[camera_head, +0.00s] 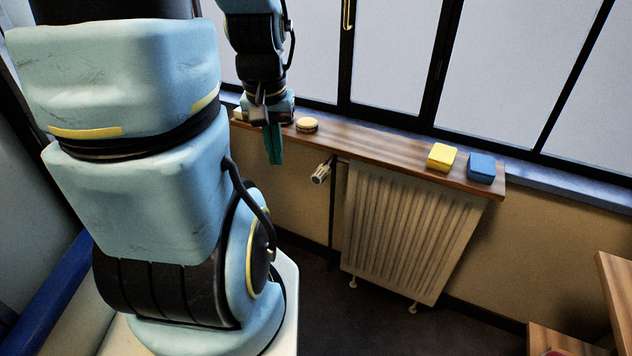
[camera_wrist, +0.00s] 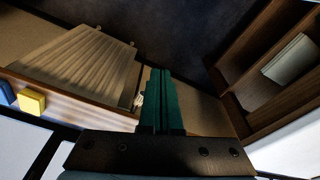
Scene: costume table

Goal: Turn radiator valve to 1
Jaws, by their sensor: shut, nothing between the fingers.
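The radiator valve (camera_head: 321,172) is a pale knob at the upper left corner of the cream radiator (camera_head: 402,230), just under the wooden shelf (camera_head: 375,151). Its setting is too small to read. My gripper (camera_head: 275,158) has green fingers, is shut and empty, and hangs pointing down in front of the shelf, left of the valve and apart from it in the head view. In the wrist view the closed fingers (camera_wrist: 162,76) point toward the floor, and the valve (camera_wrist: 139,100) shows close beside them on the left, partly hidden.
On the shelf are a round brown object (camera_head: 307,125), a yellow block (camera_head: 442,157) and a blue block (camera_head: 481,168). Black-framed windows stand behind it. A wooden piece of furniture (camera_head: 617,285) is at the right edge. Dark floor (camera_head: 320,305) lies open before the radiator.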

